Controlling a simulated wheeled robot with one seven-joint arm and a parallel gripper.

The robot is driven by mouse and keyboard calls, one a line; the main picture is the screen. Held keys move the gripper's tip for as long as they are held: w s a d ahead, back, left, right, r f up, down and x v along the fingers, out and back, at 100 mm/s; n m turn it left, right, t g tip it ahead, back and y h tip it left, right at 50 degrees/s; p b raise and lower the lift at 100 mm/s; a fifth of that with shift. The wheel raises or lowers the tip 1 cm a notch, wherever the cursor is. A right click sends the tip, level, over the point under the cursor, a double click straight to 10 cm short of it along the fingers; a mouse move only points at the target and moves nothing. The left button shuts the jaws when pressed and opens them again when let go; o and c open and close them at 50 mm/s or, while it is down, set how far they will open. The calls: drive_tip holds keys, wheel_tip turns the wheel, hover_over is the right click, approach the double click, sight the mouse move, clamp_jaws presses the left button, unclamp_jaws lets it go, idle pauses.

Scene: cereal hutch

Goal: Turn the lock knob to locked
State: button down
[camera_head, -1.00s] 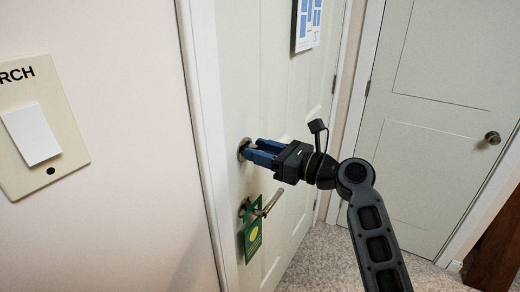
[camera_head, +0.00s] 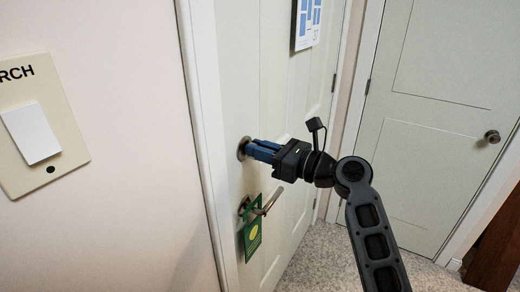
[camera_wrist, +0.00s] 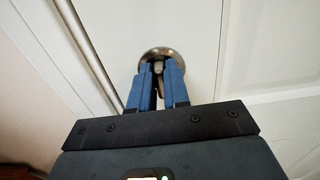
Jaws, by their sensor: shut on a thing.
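The lock knob (camera_wrist: 158,68) is a small metal turn piece on a round metal plate (camera_wrist: 161,55) on the white door, above the lever handle. My gripper (camera_head: 252,149) reaches the plate from the right, and its blue fingers are shut on the knob. In the wrist view the fingers (camera_wrist: 158,75) stand on either side of the knob, with its tip showing between them. In the head view the fingers hide the knob, and only the left rim of the plate (camera_head: 241,148) shows. I cannot tell the knob's exact turn angle.
A lever handle (camera_head: 268,203) with a green hanging tag (camera_head: 252,235) is just below the lock. A light switch (camera_head: 31,134) is on the wall at left. A paper (camera_head: 308,22) hangs higher on the door. A second door with a round knob (camera_head: 492,136) stands at right.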

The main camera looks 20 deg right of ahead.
drive_tip(key=shift+n, duration=0.3)
drive_tip(key=shift+s+a+f+n+b, duration=0.15)
drive_tip(key=shift+n+b, duration=1.05)
drive_tip(key=shift+n, duration=1.65)
drive_tip(key=shift+s+a+f+n+b, duration=0.2)
drive_tip(key=shift+n+b, duration=1.05)
drive_tip(key=shift+n, duration=1.65)
drive_tip(key=shift+a+f+n+b, duration=0.1)
drive_tip(key=shift+f+n+b, duration=0.15)
drive_tip(key=shift+n+b, duration=1.8)
drive_tip(key=shift+n+p, duration=0.8)
drive_tip(key=shift+n, duration=0.2)
drive_tip(key=c, duration=1.1)
unclamp_jaws()
drive_tip(key=shift+d, duration=0.1)
drive_tip(key=v, duration=0.7)
drive_tip(key=shift+s+b, duration=0.3)
drive_tip(key=shift+b, duration=0.05)
